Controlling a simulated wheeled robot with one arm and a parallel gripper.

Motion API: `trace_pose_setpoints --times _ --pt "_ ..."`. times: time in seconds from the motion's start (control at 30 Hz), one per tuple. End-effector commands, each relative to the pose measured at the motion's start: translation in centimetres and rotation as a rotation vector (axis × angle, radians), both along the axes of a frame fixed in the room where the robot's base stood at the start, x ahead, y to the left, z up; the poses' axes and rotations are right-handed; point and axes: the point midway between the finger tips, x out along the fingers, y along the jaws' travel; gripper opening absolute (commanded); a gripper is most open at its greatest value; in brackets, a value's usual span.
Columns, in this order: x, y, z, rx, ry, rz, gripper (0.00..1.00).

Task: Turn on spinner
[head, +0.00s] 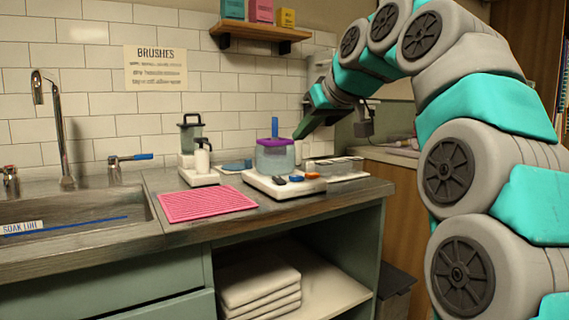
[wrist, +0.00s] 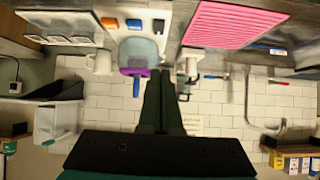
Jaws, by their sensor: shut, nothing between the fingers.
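A low white device (head: 262,186), the likeliest spinner, stands on the counter. It carries a clear tub (head: 275,158) with a purple rim and an upright blue piece (head: 275,128). Along its front edge sit a dark control (head: 279,181), a blue control (head: 296,178) and an orange control (head: 313,175). In the wrist view, which is upside down, the tub (wrist: 138,52) and the orange control (wrist: 109,22) show near the top. My gripper (head: 299,136) is shut and empty, above and just right of the tub in the head view. Its fingers (wrist: 160,74) point toward the counter in the wrist view.
A pink ribbed mat (head: 206,203) lies left of the device. A white appliance with a clear jug (head: 190,130) and a pump bottle (head: 202,158) stand behind it. A sink with a tap (head: 62,130) is at left. A shelf (head: 258,32) hangs on the tiled wall.

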Motion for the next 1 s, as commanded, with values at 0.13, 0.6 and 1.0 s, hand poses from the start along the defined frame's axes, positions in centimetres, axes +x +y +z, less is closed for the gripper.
trace_pose_setpoints --times 0.13,0.6,1.0 --pt "0.6 0.1 -0.3 0.015 -0.022 -0.005 0.0" --pt "0.4 0.8 -0.1 0.021 -0.049 0.009 0.0" --pt "0.6 1.0 -0.3 0.022 -0.047 0.009 0.0"
